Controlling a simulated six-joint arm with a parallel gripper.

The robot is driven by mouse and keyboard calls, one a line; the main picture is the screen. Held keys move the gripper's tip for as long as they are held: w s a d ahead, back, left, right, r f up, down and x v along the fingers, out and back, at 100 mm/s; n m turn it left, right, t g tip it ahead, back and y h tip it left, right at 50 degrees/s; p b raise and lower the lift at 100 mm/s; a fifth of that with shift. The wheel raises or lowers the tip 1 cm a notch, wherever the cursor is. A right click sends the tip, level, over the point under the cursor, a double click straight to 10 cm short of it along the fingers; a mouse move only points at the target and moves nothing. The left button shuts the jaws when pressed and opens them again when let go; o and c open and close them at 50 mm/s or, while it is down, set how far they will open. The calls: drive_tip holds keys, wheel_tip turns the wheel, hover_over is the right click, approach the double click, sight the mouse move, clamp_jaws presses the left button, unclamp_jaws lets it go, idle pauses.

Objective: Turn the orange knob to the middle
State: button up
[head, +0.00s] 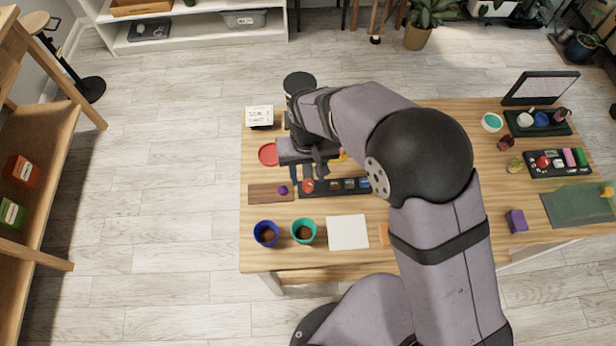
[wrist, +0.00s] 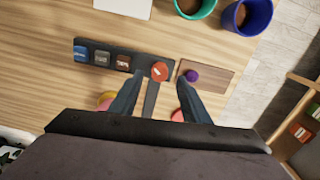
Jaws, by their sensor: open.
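The round orange knob (wrist: 159,72) with a pale mark is at one end of a dark panel (wrist: 138,69). In the head view the knob (head: 308,186) sits at the panel's left end. My gripper (wrist: 159,86) is open, and its two fingers point toward the knob from either side in the wrist view. No contact with the knob shows, and I cannot judge the height gap. In the head view my gripper (head: 307,174) is just behind the knob, partly covered by my wrist.
Blue, grey and dark red square buttons (wrist: 102,58) line the panel. A purple ball-like piece (wrist: 192,76) on a wooden board (wrist: 214,76) is close beside the right finger. Blue (head: 266,233) and teal (head: 304,231) pots and a white square (head: 347,232) are in front.

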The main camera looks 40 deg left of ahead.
sight(308, 183)
drive_tip(key=shift+f+p, duration=0.35)
drive_tip(key=shift+f, duration=1.45)
drive_tip(key=c, duration=1)
drive_tip(key=shift+c, duration=0.2)
